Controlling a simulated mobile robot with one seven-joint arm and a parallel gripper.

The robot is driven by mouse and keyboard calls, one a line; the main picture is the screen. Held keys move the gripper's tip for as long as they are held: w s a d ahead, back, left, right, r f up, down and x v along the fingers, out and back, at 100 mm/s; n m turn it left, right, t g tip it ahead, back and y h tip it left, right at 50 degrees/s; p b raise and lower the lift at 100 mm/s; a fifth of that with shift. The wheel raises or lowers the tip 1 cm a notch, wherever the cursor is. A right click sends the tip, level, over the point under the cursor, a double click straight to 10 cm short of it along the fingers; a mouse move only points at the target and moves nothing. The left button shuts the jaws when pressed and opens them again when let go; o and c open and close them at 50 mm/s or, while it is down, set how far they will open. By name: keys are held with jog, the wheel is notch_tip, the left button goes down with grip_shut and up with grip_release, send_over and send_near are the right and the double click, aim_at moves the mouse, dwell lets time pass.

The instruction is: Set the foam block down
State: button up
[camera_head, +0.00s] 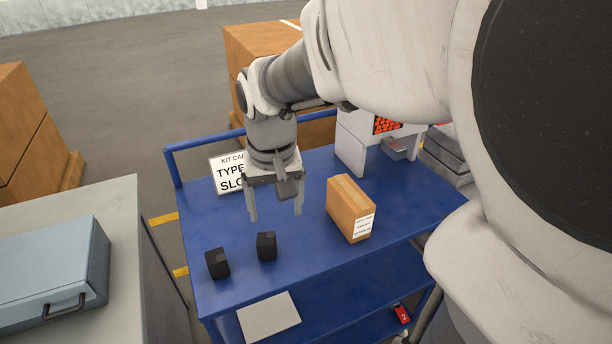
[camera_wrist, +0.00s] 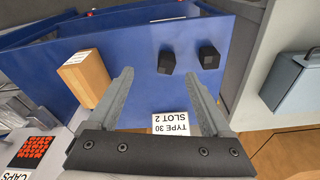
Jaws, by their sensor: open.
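Two small black blocks stand apart on the blue cart top near its front left: one on the left (camera_head: 217,263) and one on the right (camera_head: 266,246). Both also show in the wrist view, one near the middle (camera_wrist: 166,63) and one to its right (camera_wrist: 208,57). They look alike, and I cannot tell which is the foam block, if either is. My gripper (camera_head: 276,212) is open and empty, pointing down over the cart (camera_head: 340,267), behind the black blocks. In the wrist view its fingers (camera_wrist: 158,80) are spread with nothing between them.
A cardboard box (camera_head: 350,209) stands right of my gripper. A white sign (camera_head: 228,174) stands behind it, reading "TYPE 30 SLOT 2" in the wrist view. A blue-grey case (camera_head: 52,275) lies on the left bench. The cart's lower shelf holds a pale flat sheet (camera_head: 268,317).

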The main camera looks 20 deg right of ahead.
jog(key=s+r+n+t, duration=0.2)
jog(key=s+r, duration=0.3)
jog(key=s, duration=0.6)
jog(key=shift+a+n+t, duration=0.2)
jog(key=shift+n+t, duration=0.1)
jog(key=shift+t, duration=0.6)
jog(key=shift+s+r, duration=0.15)
